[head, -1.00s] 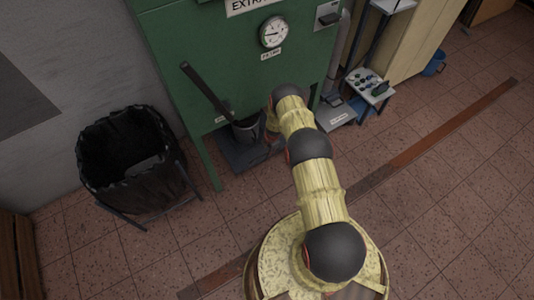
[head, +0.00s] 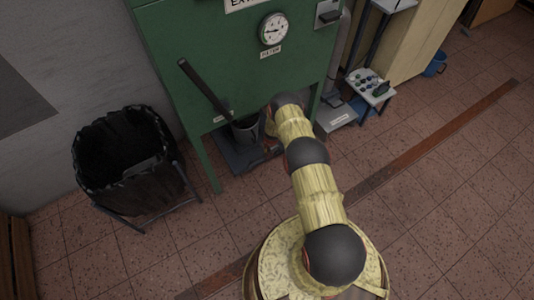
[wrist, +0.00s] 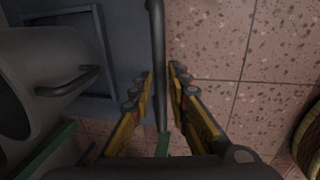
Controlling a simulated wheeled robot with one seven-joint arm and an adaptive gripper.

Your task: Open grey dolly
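The grey dolly (head: 231,158) is a low, flat platform on the floor under the green machine, with a grey bucket (head: 246,129) on it. In the wrist view its blue-grey surface (wrist: 125,45) fills the upper left. A dark bar (wrist: 157,50) runs along the dolly's right edge. My gripper (wrist: 160,72) has its two yellow fingers apart, one on each side of this bar. A gap shows between the bar and the right finger; contact with the left finger is unclear. In the head view my arm hides the gripper.
The green machine (head: 170,70) stands over the dolly, with a leg on either side. A long dark bar (head: 205,90) slopes up from the bucket. A black-lined bin (head: 130,165) stands left. A small stand (head: 370,86) is at right. Tiled floor is open at right.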

